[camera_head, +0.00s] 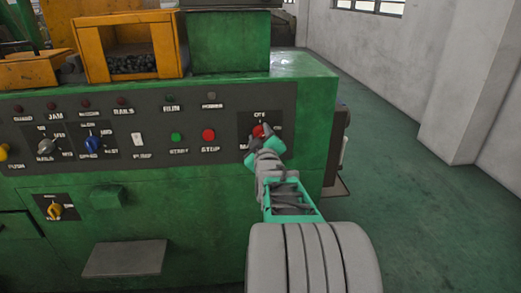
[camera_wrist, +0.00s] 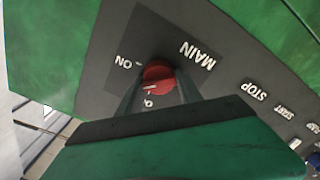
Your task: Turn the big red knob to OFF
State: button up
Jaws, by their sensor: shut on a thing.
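The big red knob (camera_head: 261,130) sits on a dark plate at the right end of the machine's control panel. In the wrist view the knob (camera_wrist: 158,75) lies between the two fingers of my gripper (camera_wrist: 159,88), which is shut on it. My gripper (camera_head: 264,139) covers part of the plate in the head view. The ON label (camera_wrist: 124,62) and the MAIN label (camera_wrist: 197,56) show beside the knob. A white mark shows on the knob's lower part, near a partly hidden label. I cannot tell its exact setting.
The red stop button (camera_head: 208,135) and green start button (camera_head: 176,137) are left of the knob. A blue knob (camera_head: 93,145) and a yellow knob (camera_head: 55,210) are farther left. A small shelf (camera_head: 124,259) juts out below. The floor (camera_head: 410,180) at right is clear.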

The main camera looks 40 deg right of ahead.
jog(key=n+b, duration=0.2)
jog(key=b, duration=0.1)
jog(key=f+n+b, duration=0.1)
jog(key=n+b, duration=0.1)
jog(key=b, duration=0.1)
jog(key=shift+n, duration=0.3)
jog(key=n+b, duration=0.3)
jog(key=b, duration=0.1)
jog(key=shift+r, duration=0.1)
jog(key=shift+r+n+b, duration=0.1)
jog(key=shift+n+b, duration=0.8)
jog(key=shift+b, duration=0.05)
jog(key=shift+r, duration=0.1)
jog(key=o, duration=1.4)
jog(key=shift+c, duration=0.2)
jog(key=shift+a, duration=0.1)
